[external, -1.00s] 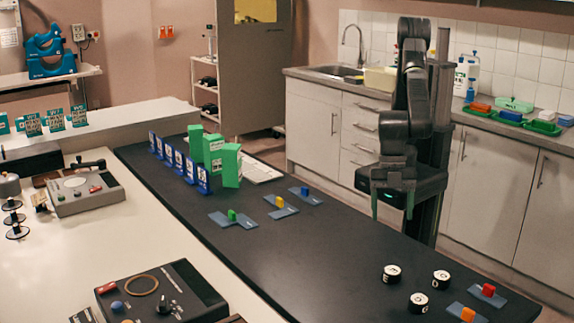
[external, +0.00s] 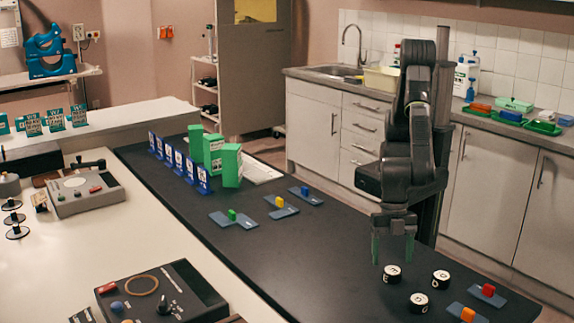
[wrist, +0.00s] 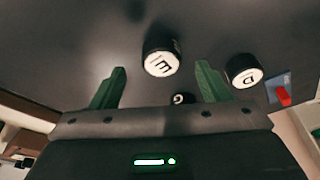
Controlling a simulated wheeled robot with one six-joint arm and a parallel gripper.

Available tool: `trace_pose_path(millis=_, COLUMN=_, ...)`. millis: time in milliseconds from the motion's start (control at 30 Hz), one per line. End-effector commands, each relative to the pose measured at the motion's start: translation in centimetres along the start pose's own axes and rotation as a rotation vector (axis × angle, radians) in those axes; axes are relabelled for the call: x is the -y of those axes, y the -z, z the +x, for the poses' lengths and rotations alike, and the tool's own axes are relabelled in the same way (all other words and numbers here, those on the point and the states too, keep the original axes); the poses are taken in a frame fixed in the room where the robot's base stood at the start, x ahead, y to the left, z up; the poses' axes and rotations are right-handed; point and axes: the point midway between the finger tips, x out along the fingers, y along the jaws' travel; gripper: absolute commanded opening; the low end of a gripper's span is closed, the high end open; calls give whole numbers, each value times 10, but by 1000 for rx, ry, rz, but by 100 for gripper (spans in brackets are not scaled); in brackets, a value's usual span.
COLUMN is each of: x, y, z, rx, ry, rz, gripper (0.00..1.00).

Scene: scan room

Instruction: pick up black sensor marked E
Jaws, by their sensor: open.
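The black sensor marked E (external: 392,274) stands upright on the dark bench top, a short black cylinder with a white lettered top. In the wrist view the sensor marked E (wrist: 161,53) shows just beyond the gap between my fingertips. My gripper (external: 393,258) is open and empty, fingers pointing down, above and close to this sensor. Its two green fingers also show in the wrist view (wrist: 160,76). No contact with the sensor is visible.
Two similar sensors stand close by: one marked D (wrist: 243,71), at right in the external view (external: 441,280), and one nearer the front (external: 418,304), partly hidden in the wrist view. Red (external: 488,290) and orange (external: 467,314) blocks on blue plates lie beyond.

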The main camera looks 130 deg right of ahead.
Motion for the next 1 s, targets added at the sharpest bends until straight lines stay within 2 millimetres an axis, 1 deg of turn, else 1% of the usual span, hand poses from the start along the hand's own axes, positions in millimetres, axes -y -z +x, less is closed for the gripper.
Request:
trace_pose_path(millis=167, x=2, y=0, z=24, rx=3, ry=1, rz=1, gripper=70)
trace_pose_path(millis=300, x=2, y=1, z=34, rx=2, ry=0, rz=1, gripper=70)
trace_pose_path(millis=567, x=2, y=1, z=37, rx=0, ry=0, rz=1, gripper=70)
trace_pose_path(millis=600, x=2, y=1, z=37, rx=0, ry=0, rz=1, gripper=66)
trace_pose_path(millis=667, x=2, y=1, z=37, rx=0, ry=0, rz=1, gripper=54)
trace_pose_path(millis=700, x=2, y=1, z=37, rx=0, ry=0, rz=1, gripper=47)
trace_pose_path(millis=833, x=2, y=1, z=37, rx=0, ry=0, rz=1, gripper=21)
trace_pose_path(millis=867, x=2, y=1, z=37, rx=0, ry=0, rz=1, gripper=20)
trace_pose_path(millis=1000, x=2, y=1, z=37, rx=0, ry=0, rz=1, gripper=20)
